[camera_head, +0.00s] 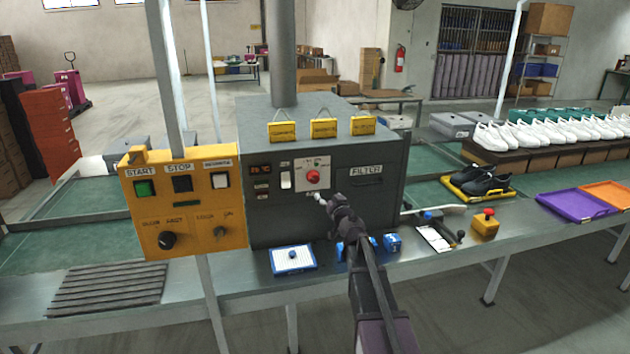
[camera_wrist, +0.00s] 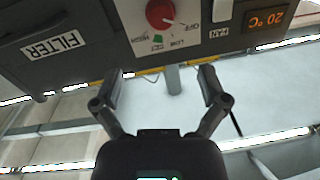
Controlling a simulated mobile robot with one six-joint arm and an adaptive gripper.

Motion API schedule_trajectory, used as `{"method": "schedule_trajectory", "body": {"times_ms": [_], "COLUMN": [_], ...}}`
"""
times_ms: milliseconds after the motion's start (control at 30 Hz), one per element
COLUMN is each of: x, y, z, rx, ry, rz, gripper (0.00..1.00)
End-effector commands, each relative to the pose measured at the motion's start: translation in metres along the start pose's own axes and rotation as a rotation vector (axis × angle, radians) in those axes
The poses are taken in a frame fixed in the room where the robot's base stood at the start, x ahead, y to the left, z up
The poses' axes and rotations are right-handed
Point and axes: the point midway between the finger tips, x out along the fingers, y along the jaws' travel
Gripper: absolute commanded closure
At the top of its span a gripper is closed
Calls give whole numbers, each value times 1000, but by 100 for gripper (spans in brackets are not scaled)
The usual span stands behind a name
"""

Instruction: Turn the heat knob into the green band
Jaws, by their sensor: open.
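The red heat knob (camera_head: 313,177) sits on a pale plate on the front of the grey machine (camera_head: 380,225). In the wrist view, which is upside down, the knob (camera_wrist: 160,13) is cut by the top edge. Its white mark points toward the side with the OFF label. LOW and other words ring the dial, with a small green patch (camera_wrist: 157,38) among them. My gripper (camera_head: 322,198) is just in front of and below the knob. In the wrist view, my gripper (camera_wrist: 162,74) has its two fingers spread, with nothing between them and apart from the knob.
A display (camera_wrist: 269,20) reads 20 °C beside the FAN switch. A yellow control box (camera_head: 185,205) stands left of the machine. A blue-edged white tray (camera_head: 293,260) and small blue parts (camera_head: 392,242) lie on the bench below.

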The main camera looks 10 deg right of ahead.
Motion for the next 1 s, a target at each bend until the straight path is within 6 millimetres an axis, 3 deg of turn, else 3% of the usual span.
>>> {"method": "schedule_trajectory", "body": {"times_ms": [267, 467, 1000], "x": [5, 22, 102], "y": [0, 0, 0], "z": [0, 0, 0], "rx": [0, 0, 0], "ry": [-1, -1, -1], "rz": [-2, -3, -2], "gripper": [7, 7, 7]}}
